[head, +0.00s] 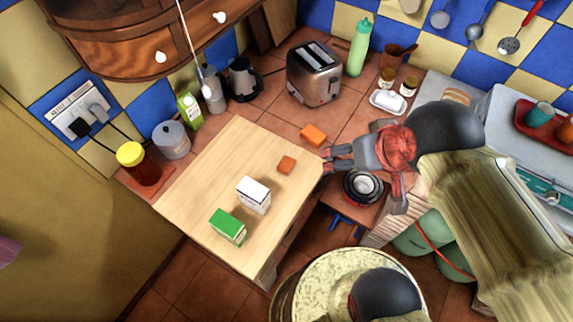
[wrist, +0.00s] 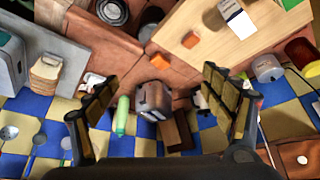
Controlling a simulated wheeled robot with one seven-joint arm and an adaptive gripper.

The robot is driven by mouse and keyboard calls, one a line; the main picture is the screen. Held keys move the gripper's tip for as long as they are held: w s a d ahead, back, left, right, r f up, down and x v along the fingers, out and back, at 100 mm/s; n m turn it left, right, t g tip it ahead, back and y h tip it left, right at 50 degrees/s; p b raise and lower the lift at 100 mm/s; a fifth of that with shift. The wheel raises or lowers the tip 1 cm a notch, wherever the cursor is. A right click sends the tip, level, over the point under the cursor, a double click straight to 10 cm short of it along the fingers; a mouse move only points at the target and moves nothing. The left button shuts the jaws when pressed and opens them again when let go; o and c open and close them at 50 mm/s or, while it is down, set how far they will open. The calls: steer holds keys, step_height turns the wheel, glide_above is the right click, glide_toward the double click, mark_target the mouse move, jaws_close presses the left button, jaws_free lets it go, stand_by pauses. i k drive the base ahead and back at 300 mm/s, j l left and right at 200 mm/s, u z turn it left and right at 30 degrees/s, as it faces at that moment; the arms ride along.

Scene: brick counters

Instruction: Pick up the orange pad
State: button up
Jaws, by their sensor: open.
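Two small orange pieces lie near each other, and I cannot tell for sure which is the pad. The brighter, larger orange pad (head: 313,134) lies on the tiled counter just beyond the wooden board; it also shows in the wrist view (wrist: 160,90). A smaller, darker orange block (head: 286,165) lies on the board, also seen in the wrist view (wrist: 190,39). My gripper (head: 326,161) is open and empty, to the right of the block and below and right of the brighter pad. In the wrist view its fingers (wrist: 160,80) are spread wide.
A white carton (head: 253,195) and a green carton (head: 228,227) stand on the wooden board (head: 205,180). A toaster (head: 314,73), green bottle (head: 359,47), butter dish (head: 388,102) and jars stand behind. Dark bowls (head: 362,187) sit below my gripper. Tiles around the brighter pad are clear.

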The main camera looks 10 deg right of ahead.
mark_target(288, 164)
steer(key=u, duration=3.7)
steer(key=k+z, duration=0.2)
steer(key=z, duration=2.85)
steer(key=i+l+z, duration=0.1)
steer(key=z, duration=0.25)
steer(key=i+l+z, duration=0.3)
steer(key=k+j, duration=0.05)
steer(key=k, duration=0.05)
